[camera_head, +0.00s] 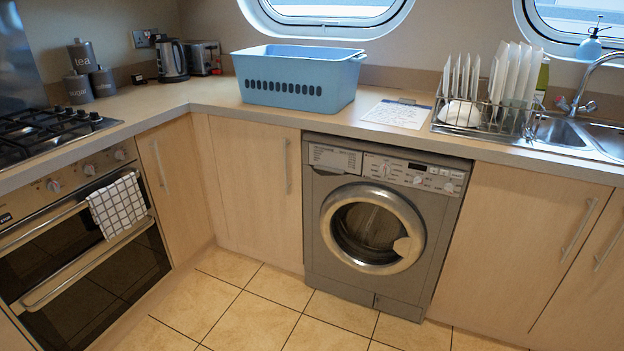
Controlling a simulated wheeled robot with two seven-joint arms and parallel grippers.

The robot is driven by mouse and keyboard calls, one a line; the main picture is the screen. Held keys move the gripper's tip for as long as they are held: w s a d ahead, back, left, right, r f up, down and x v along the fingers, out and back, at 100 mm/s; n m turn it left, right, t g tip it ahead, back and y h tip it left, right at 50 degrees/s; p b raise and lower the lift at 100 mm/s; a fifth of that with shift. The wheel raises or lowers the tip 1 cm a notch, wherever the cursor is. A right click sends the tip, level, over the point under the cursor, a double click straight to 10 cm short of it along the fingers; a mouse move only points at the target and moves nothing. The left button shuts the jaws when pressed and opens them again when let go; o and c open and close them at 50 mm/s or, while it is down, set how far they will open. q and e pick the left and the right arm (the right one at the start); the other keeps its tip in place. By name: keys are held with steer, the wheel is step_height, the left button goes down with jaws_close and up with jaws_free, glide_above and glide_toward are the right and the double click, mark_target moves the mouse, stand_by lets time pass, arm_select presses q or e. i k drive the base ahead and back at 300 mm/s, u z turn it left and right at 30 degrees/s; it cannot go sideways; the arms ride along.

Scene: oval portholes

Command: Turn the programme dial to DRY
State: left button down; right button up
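The washing machine (328,225) is a silver-grey front loader set under the counter, with its round door (373,228) shut. Its control panel (415,173) runs along the top right of its front, with a small dark display, buttons and round knobs. One knob (449,187) sits at the right end of the panel, and another knob (384,170) sits near its left end. The lettering is too small to read, so I cannot tell which knob is the programme dial or where it points. Neither of my grippers is in view.
The tiled floor (265,310) before the machine is clear. A blue basket (297,80), a paper sheet (398,113) and a dish rack (483,117) stand on the counter above. The oven (80,245) with a checked towel (117,206) is at left.

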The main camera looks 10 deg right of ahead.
mark_target(385, 169)
steer(key=u, duration=0.6)
steer(key=i, duration=2.25)
steer(key=z, duration=1.45)
steer(key=i, duration=0.5)
steer(key=z, duration=0.4)
